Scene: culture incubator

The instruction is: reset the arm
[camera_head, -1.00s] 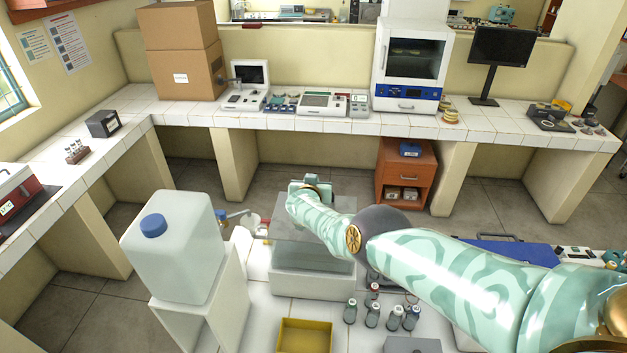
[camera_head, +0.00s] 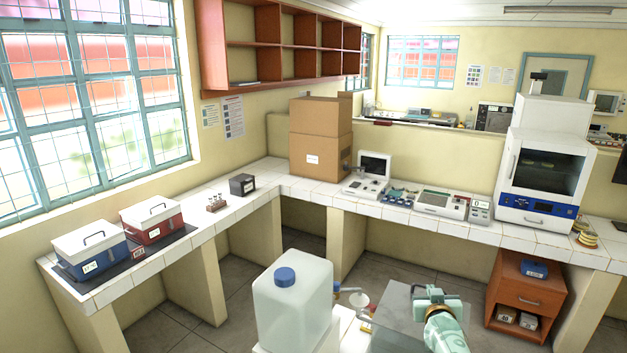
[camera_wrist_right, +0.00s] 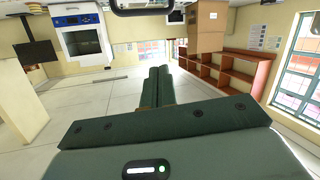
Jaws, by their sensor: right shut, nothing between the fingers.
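My right gripper (camera_head: 436,294) is at the bottom of the head view, to the right of the white jug with a blue cap. Part of its pale green arm shows below it. In the right wrist view its two fingers (camera_wrist_right: 158,88) lie together, shut with nothing between them. The gripper is over or in front of a clear panel (camera_head: 394,304); I cannot tell the gap. My left gripper is not in view.
The white jug (camera_head: 292,305) stands close left of the right gripper. A drawer cabinet (camera_head: 527,290) is on the floor at right. Tiled benches (camera_head: 470,228) run along the walls, carrying cardboard boxes (camera_head: 320,135) and a white incubator (camera_head: 541,178).

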